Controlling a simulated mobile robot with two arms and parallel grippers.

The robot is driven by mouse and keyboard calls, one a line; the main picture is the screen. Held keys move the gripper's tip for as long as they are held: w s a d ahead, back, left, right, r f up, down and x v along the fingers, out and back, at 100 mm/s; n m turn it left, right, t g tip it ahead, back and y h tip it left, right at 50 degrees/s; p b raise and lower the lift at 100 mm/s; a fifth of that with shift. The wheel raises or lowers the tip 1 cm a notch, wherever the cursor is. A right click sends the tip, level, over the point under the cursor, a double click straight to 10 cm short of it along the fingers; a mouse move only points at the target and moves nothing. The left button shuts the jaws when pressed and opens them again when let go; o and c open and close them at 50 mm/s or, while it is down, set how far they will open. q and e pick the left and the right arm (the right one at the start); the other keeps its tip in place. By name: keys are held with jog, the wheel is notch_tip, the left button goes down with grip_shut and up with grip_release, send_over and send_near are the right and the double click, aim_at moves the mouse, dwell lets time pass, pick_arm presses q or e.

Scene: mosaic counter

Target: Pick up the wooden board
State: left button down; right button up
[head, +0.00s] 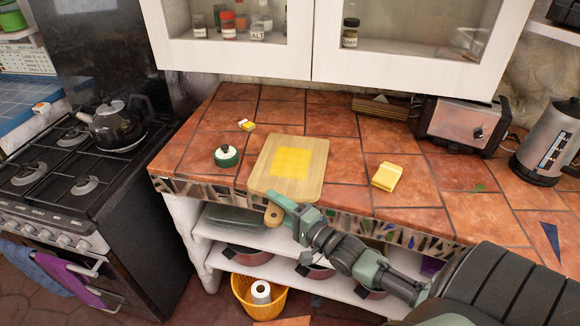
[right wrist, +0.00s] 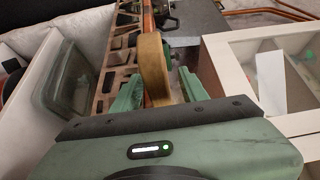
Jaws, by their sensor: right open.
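The wooden board (head: 295,188) lies flat on the tiled counter near its front edge, with a yellow square (head: 291,162) on top. Its rounded handle end (head: 273,215) sticks out past the counter edge. My right gripper (head: 281,205) is at that handle, reaching in from the lower right. In the right wrist view the open green fingers of my right gripper (right wrist: 158,88) stand on either side of the handle (right wrist: 153,66). A gap shows on the left; whether the right finger touches it I cannot tell. My left gripper is not in view.
A toaster (head: 462,127) and an electric kettle (head: 547,142) stand at the right. Below the counter are shelves with pans and a yellow basket (head: 258,297).

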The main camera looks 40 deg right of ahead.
jog(key=shift+c, duration=0.3)
grip_shut()
dwell(0.8)
jog(key=shift+r, duration=0.15)
